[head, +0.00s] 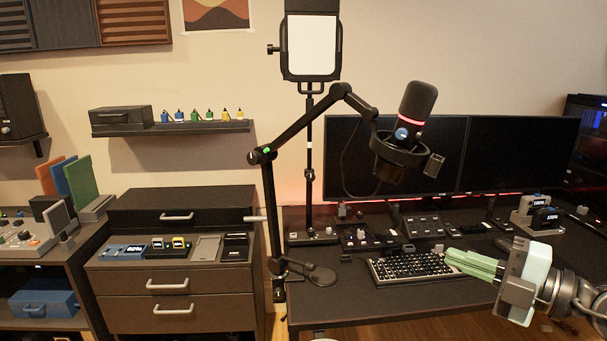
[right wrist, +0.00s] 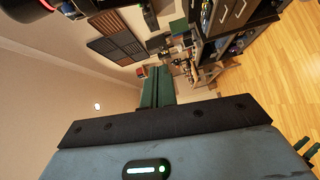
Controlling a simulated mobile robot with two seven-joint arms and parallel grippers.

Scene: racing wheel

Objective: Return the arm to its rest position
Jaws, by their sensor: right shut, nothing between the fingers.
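My right gripper (head: 472,263) comes in from the right edge of the head view. Its green fingers are closed together and empty, and point left over the front right of the desk, beside the right end of the keyboard (head: 410,268). In the right wrist view its closed green fingers (right wrist: 157,88) stick out beyond the dark gripper body. My left gripper is not in the head view.
The black desk (head: 340,300) carries a microphone (head: 416,105) on a boom arm (head: 308,120), two monitors (head: 520,155) and several small control boxes. A drawer cabinet (head: 170,285) stands left. A shelf (head: 170,127) hangs above it. The air left of the gripper looks clear.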

